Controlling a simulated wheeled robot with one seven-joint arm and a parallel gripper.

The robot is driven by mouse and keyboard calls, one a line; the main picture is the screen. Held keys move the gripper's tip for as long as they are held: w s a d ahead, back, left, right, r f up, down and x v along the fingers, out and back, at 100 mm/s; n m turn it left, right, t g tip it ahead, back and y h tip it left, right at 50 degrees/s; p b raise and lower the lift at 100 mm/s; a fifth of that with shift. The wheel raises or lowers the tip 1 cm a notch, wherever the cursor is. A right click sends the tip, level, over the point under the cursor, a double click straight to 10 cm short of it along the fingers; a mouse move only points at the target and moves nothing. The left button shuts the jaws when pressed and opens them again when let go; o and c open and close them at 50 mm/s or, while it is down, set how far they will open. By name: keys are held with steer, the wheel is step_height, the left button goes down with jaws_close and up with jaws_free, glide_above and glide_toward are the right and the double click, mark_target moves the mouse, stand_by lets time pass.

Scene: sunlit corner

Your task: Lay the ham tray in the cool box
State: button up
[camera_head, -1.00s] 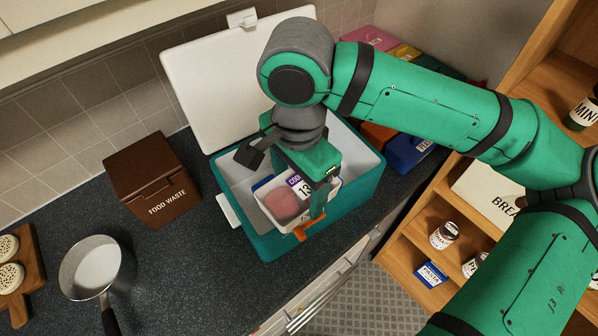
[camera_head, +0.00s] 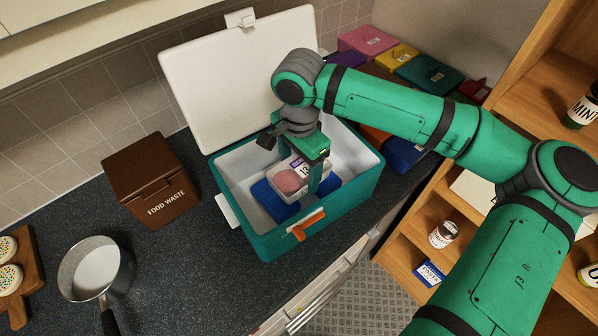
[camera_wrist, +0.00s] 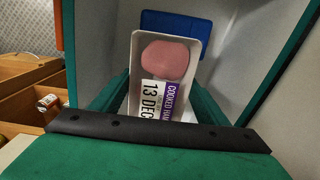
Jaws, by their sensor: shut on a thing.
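The ham tray (camera_head: 287,181) is a small white tray with round pink ham and a "Cooked Ham 13 Dec" label. It also shows in the wrist view (camera_wrist: 168,62). My gripper (camera_head: 308,172) is shut on the tray, with its fingers on either side of it in the wrist view. The tray is inside the open cool box (camera_head: 275,243), a teal box with a white lining, low over a blue slab (camera_head: 262,197) on its floor. I cannot tell whether the tray touches the slab. My gripper hides part of the tray.
The white lid (camera_head: 235,80) stands raised behind the box. An orange latch (camera_head: 307,226) is on its front wall. A brown food waste bin (camera_head: 152,180) and a saucepan (camera_head: 95,268) stand left. Colored boxes (camera_head: 425,75) lie behind right; a wooden shelf (camera_head: 415,225) is at right.

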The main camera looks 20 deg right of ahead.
mark_target(299, 169)
steer(key=shift+f, duration=0.8)
steer(key=shift+a+f, duration=0.1)
steer(key=shift+f, duration=0.25)
steer(key=o, duration=1.3)
steer(key=shift+o, duration=0.2)
steer(key=shift+r, duration=0.1)
step_height(299, 169, up, 13)
steer(key=shift+f, duration=0.2)
